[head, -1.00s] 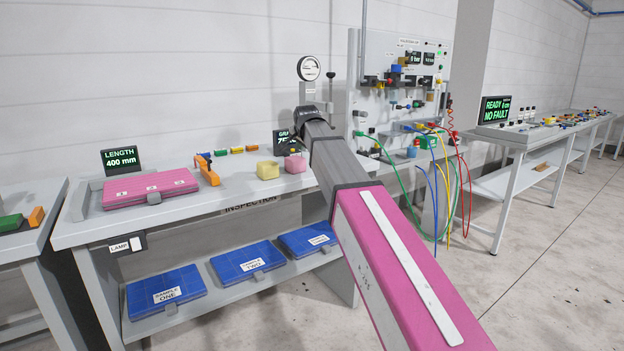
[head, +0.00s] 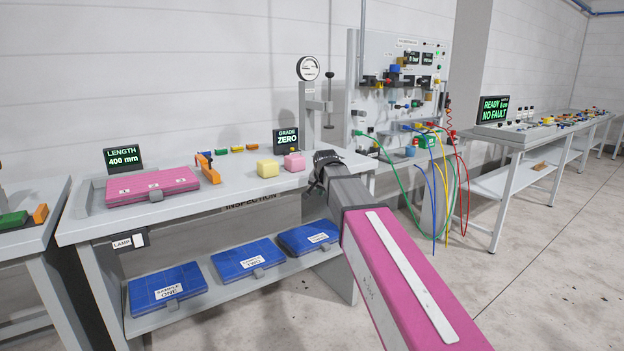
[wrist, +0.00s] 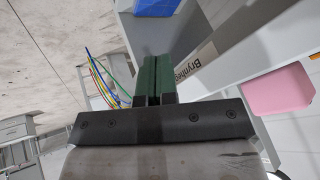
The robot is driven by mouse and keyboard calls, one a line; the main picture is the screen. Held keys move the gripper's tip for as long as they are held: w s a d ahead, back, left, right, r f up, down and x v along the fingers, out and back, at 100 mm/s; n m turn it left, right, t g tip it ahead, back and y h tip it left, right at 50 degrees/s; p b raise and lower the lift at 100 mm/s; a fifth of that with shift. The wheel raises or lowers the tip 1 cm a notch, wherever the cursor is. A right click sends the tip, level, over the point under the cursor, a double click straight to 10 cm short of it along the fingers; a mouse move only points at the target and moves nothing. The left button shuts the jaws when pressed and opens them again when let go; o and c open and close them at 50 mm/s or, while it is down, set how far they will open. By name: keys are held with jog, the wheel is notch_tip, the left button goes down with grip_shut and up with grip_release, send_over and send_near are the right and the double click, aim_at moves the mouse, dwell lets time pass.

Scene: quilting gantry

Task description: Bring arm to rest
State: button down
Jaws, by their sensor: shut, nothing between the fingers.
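My gripper shows in the wrist view (wrist: 153,82) with its two dark green fingers together and nothing between them. In the head view my pink and grey arm reaches up from the lower right, and its dark wrist end (head: 326,165) is at the right end of the inspection table (head: 240,196).
A closed pink case (head: 150,187) and an orange clamp-like tool (head: 208,168) lie on the table. A dial gauge stand (head: 309,68) rises behind my wrist. Blue cases (head: 250,258) fill the lower shelf. Coloured hoses (head: 440,185) hang at the right. Floor further right is clear.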

jog(key=s+d+f+n+g, duration=0.1)
jog(key=s+d+f+g, duration=0.1)
jog(key=s+d+f, duration=0.3)
jog(key=s+d+f+n+g, duration=0.2)
jog(key=s+d+f, duration=0.3)
jog(key=s+f, duration=0.9)
jog(key=s+d+f+n+g, duration=0.2)
jog(key=s+d+f, duration=0.3)
jog(key=s+f, duration=0.4)
jog(key=shift+s+d+f+g+h, duration=0.2)
jog(key=shift+s+f+g+h, duration=0.1)
jog(key=shift+f, duration=0.55)
